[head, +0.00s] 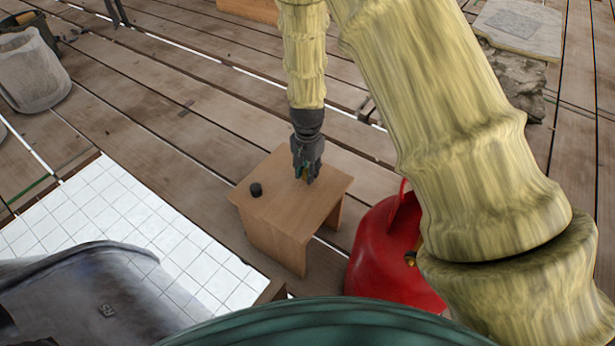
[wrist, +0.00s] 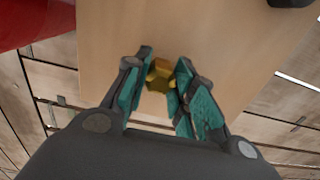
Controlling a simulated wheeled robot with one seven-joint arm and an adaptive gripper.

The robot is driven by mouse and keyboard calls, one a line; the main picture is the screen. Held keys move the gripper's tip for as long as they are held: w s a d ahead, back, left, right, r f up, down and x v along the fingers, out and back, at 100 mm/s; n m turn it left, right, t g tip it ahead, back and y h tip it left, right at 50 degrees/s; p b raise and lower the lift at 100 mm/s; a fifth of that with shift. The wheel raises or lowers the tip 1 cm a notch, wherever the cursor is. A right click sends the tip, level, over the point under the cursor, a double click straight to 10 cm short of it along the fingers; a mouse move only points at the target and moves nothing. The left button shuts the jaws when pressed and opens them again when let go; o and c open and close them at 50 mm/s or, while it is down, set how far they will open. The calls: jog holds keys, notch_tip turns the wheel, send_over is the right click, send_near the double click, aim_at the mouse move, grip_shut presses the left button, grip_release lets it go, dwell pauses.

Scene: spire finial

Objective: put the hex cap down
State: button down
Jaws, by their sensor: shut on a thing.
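The hex cap (wrist: 161,76) is a small gold-yellow six-sided piece, seen in the wrist view between my fingertips. My gripper (wrist: 160,82) is shut on it, with one teal-padded finger on each side. In the head view my gripper (head: 306,176) points down over the top of a small wooden stool (head: 270,210), and only a speck of the cap shows there. The stool top fills the background behind the cap in the wrist view. I cannot tell whether the cap touches the wood.
A small black round piece (head: 256,189) lies on the stool top, left of my gripper. A red container (head: 385,250) stands right of the stool. White tiles (head: 130,215) lie to the left, and a grey bucket (head: 32,72) stands far left. The stool's front top is clear.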

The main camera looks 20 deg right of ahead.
aim_at(307, 171)
notch_tip(307, 171, down, 2)
jog(key=shift+f+b, duration=0.1)
jog(key=shift+b, duration=0.25)
jog(key=c, duration=1.2)
grip_release()
notch_tip(307, 171, up, 12)
jog(key=p, duration=0.5)
jog(key=shift+f, duration=0.1)
jog(key=shift+r, duration=0.25)
